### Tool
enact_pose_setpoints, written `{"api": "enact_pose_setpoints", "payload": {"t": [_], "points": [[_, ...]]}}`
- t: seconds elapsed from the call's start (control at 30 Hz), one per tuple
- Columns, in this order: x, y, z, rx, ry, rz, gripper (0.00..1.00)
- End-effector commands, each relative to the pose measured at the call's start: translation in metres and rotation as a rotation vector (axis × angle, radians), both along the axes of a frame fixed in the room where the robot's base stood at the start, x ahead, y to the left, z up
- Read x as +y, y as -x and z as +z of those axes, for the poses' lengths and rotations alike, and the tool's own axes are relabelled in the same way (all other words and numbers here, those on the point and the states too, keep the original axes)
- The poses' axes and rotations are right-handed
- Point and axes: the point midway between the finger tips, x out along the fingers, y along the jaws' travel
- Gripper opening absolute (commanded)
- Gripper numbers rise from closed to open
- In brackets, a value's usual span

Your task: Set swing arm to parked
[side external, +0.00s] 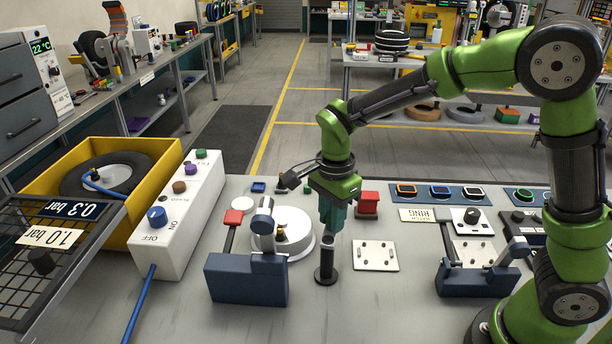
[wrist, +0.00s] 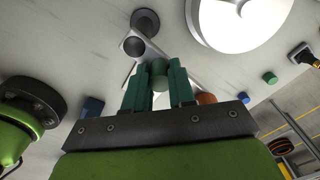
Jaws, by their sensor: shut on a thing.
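The swing arm stands on a black post (side external: 325,268) with a round base on the grey bench. In the wrist view its grey bar (wrist: 151,48) runs from the post toward my fingers. A green knob (wrist: 159,73) sits between my teal fingers. My gripper (side external: 331,225) is just behind and above the post in the side view; it also shows in the wrist view (wrist: 158,88). It is shut on the green knob. In the side view the fingers and post hide most of the bar and the knob. No parked mark can be made out.
Left of the post are a white round disc (side external: 296,241) and a blue clamp block (side external: 246,279) with levers. A red block (side external: 368,204) stands behind, and a white plate (side external: 376,256) lies to the right. A white control box (side external: 181,222) stands far left.

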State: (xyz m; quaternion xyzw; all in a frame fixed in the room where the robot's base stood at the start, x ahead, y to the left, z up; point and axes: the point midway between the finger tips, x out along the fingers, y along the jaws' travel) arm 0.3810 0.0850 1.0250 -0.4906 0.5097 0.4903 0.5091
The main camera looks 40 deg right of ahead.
Motion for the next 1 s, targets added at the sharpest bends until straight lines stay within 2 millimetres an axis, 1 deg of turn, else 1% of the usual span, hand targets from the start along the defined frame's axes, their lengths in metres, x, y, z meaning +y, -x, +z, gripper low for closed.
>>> {"api": "enact_pose_setpoints", "payload": {"t": [0.5, 0.53, 0.67, 1.0], "points": [[-0.0004, -0.0001, 0.0019, -0.002, -0.004, -0.027, 0.0], [-0.0004, -0.0001, 0.0018, -0.002, -0.004, -0.027, 0.29], [-0.0005, 0.0001, 0.0013, -0.001, -0.003, -0.025, 0.49], [-0.0002, 0.0, 0.0031, -0.001, -0.002, -0.022, 0.5]]}}
